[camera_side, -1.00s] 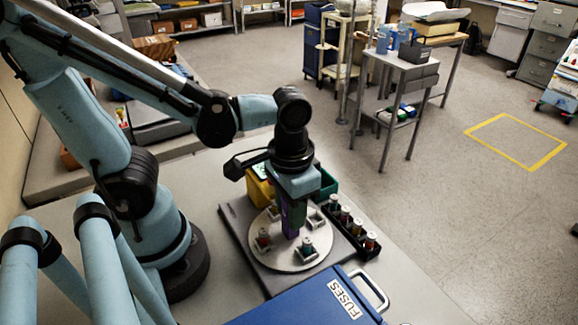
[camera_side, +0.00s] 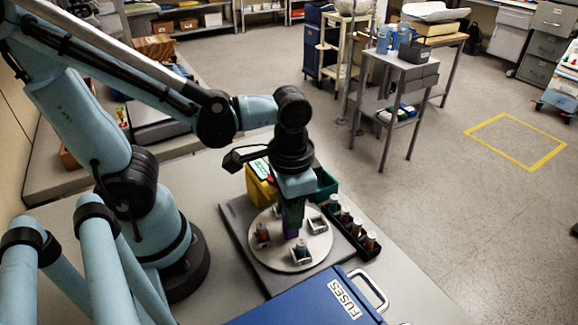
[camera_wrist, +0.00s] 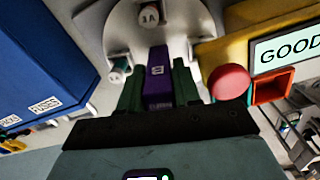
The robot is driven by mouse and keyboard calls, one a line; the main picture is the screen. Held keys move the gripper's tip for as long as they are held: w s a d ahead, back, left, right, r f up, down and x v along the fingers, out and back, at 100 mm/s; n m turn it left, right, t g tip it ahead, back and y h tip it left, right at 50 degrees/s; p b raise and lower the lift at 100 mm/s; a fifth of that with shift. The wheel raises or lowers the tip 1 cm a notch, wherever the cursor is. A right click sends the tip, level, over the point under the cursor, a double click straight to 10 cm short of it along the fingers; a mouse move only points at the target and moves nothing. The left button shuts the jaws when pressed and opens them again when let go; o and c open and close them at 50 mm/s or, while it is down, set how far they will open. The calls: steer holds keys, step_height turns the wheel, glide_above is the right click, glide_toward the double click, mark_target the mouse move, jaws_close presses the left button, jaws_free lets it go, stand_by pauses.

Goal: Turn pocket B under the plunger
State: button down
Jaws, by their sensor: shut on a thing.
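My gripper (camera_wrist: 158,88) is shut on a purple block (camera_wrist: 158,75) with a small white label, standing at the middle of a pale round disc (camera_wrist: 185,20). In the side view the gripper (camera_side: 293,222) points straight down over the disc (camera_side: 277,263). Pockets sit around the disc; one at the left (camera_side: 262,233) and one at the front (camera_side: 301,250) hold small capped pieces. A pocket at the right (camera_side: 317,225) looks empty. I cannot read which pocket is B, nor make out the plunger surely.
A yellow box (camera_wrist: 240,45) with a screen reading GOOD (camera_wrist: 290,50) and a round red part (camera_wrist: 229,82) stands close beside the gripper. A blue FUSES case (camera_side: 300,302) lies in front. A black rack (camera_side: 357,238) of several vials is at the right.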

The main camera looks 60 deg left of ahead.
steer(key=shift+m, duration=7.8)
steer(key=c, duration=1.2)
jaws_free()
steer(key=shift+o, duration=0.2)
steer(key=shift+r, duration=0.1)
steer(key=shift+r, duration=5.95)
